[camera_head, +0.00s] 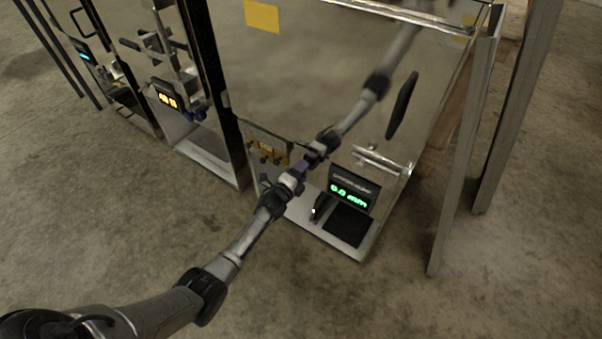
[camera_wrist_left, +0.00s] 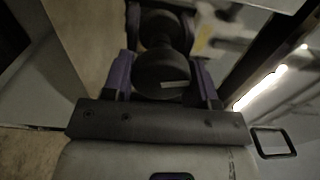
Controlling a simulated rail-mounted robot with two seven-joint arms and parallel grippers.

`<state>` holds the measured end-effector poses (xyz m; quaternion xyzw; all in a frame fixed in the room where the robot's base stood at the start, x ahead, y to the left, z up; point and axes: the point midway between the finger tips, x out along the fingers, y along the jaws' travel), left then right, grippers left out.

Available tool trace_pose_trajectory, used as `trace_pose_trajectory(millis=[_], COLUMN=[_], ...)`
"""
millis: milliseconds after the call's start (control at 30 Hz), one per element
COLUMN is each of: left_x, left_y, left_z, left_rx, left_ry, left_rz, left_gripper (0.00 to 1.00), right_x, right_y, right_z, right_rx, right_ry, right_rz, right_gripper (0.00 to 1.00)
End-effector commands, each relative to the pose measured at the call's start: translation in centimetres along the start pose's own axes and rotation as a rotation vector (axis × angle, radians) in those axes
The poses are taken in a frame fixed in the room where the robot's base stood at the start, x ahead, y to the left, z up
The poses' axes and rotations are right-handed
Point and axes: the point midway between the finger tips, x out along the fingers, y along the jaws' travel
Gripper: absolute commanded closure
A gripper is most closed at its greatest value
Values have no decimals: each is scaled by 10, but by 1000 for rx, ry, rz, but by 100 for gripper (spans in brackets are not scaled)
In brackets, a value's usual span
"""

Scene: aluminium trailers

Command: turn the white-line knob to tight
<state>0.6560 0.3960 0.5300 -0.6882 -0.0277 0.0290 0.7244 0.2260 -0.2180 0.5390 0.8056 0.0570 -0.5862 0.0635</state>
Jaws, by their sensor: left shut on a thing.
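The dark round knob (camera_wrist_left: 162,72) shows in the left wrist view with a short white line on its face, lying nearly level in that picture. My left gripper (camera_wrist_left: 164,88) has its purple fingers on either side of the knob and is shut on it. In the head view my left gripper (camera_head: 306,163) is at the polished panel, and the knob there is too small and covered to make out clearly. No tight mark is readable in either view. My right gripper is in neither view.
The polished panel (camera_head: 330,70) mirrors my arm. To the right of the gripper is a display (camera_head: 350,190) with green digits, on a base plate (camera_head: 362,252) with a black pad. A black handle (camera_head: 402,105) and metal posts (camera_head: 465,160) stand farther right. An orange display (camera_head: 166,97) is left.

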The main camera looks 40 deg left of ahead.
Motion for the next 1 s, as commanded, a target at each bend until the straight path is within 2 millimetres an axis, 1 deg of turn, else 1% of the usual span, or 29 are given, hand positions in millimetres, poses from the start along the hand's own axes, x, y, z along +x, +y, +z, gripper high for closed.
trace_pose_trajectory(millis=[33, 200, 400, 700, 1000], left_x=[0, 0, 0, 0, 0], left_y=[2, 2, 2, 1, 1], left_z=[0, 0, 0, 0, 0], left_rx=[35, 138, 221, 269, 273], left_ry=[0, 0, 0, 0, 0], left_rz=[-2, -1, 0, 0, 0], left_gripper=[71, 71, 71, 71, 71], right_x=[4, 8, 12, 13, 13], right_y=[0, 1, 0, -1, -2], right_z=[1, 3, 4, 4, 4], right_rx=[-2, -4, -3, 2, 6], right_ry=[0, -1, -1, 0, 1], right_rz=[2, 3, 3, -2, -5], right_gripper=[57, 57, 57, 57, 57])
